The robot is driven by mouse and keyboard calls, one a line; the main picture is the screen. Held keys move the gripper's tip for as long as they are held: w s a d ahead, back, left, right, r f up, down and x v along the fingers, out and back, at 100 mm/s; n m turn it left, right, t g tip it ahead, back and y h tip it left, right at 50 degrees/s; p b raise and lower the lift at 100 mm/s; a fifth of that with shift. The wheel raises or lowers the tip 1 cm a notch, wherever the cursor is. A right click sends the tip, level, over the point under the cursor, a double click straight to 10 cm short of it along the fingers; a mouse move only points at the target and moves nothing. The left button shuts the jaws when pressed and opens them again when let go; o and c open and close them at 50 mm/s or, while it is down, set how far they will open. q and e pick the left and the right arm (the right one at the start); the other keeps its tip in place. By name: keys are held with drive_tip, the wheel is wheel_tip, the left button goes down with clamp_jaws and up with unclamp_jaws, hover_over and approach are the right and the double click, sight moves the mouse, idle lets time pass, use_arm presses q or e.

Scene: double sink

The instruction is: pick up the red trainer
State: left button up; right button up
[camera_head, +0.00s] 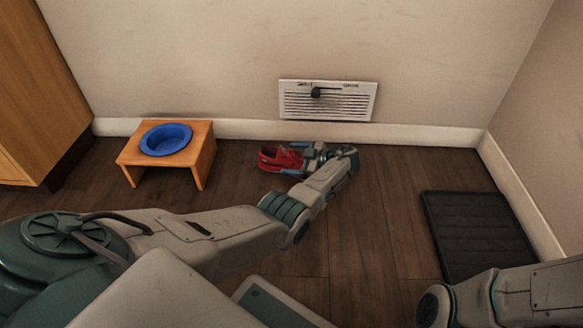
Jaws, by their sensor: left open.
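The red trainer (274,158) lies on the dark wooden floor near the back wall, below the wall vent. My left arm reaches across from the left, and its gripper (297,158) is at the right end of the trainer. The gripper is open, with its fingers close around or beside the shoe; I cannot tell whether they touch it. The right end of the trainer is partly hidden by the gripper. My right arm shows at the lower right, but its gripper is out of the picture.
A small wooden stand (205,150) with a blue bowl (166,139) is left of the trainer. A white vent (350,103) is on the wall behind. A black mat (478,235) lies at the right. A wooden cabinet (40,90) stands at the far left.

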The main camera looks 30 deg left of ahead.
use_arm(q)
drive_tip(key=shift+a+f, duration=0.1)
drive_tip(key=shift+a, duration=0.35)
drive_tip(key=c, duration=1.2)
wheel_tip(320, 180, up, 10)
drive_tip(key=p, duration=0.7)
